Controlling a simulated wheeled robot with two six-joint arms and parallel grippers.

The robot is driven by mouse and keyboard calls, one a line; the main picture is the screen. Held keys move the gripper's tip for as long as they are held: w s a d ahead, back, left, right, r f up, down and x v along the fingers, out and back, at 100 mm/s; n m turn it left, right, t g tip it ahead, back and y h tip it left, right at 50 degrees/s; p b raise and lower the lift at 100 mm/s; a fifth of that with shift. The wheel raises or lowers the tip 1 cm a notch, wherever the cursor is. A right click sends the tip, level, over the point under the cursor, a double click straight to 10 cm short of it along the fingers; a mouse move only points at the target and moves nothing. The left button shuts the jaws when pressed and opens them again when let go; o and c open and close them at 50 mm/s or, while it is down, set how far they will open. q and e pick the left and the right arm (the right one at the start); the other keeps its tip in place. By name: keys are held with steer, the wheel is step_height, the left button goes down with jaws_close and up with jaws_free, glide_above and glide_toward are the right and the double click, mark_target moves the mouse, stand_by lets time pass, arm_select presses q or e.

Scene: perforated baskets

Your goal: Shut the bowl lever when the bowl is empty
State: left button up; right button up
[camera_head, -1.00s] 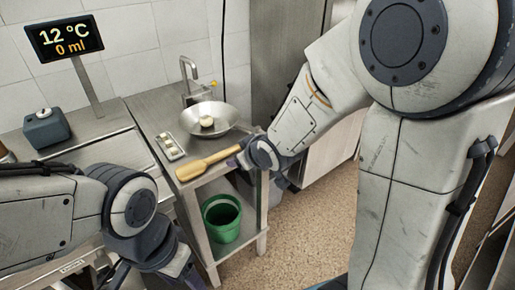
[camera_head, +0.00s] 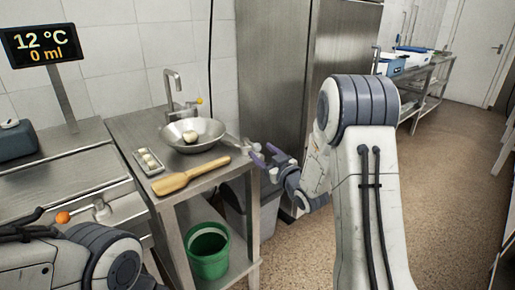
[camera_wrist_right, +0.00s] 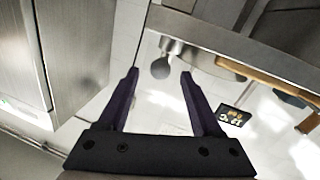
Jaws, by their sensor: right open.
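The shallow metal bowl (camera_head: 212,133) sits on the steel table under the tap. One pale round lump (camera_head: 190,137) lies in it, so the bowl is not empty. A grey metal piece (camera_head: 246,146) sticks out at the bowl's right side; I cannot tell whether this is the lever or how it is set. My right gripper (camera_head: 266,156) is open and empty just right of this piece. In the right wrist view a grey rounded piece (camera_wrist_right: 160,68) shows beyond and between the open fingers, apart from them. My left arm is at lower left; its gripper is out of view.
A wooden paddle (camera_head: 190,177) lies on the table's front edge near a small tray (camera_head: 152,169) of pale lumps. The tap has a yellow-tipped handle (camera_head: 199,101). A green bucket (camera_head: 208,258) stands below. A display (camera_head: 40,45) reads 12 °C, 0 ml. Floor at right is clear.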

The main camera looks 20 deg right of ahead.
mark_target(259, 149)
steer(key=shift+w+a, duration=0.2)
steer(key=shift+w, duration=0.85)
steer(key=shift+w+a, duration=0.15)
steer(key=shift+w, duration=0.85)
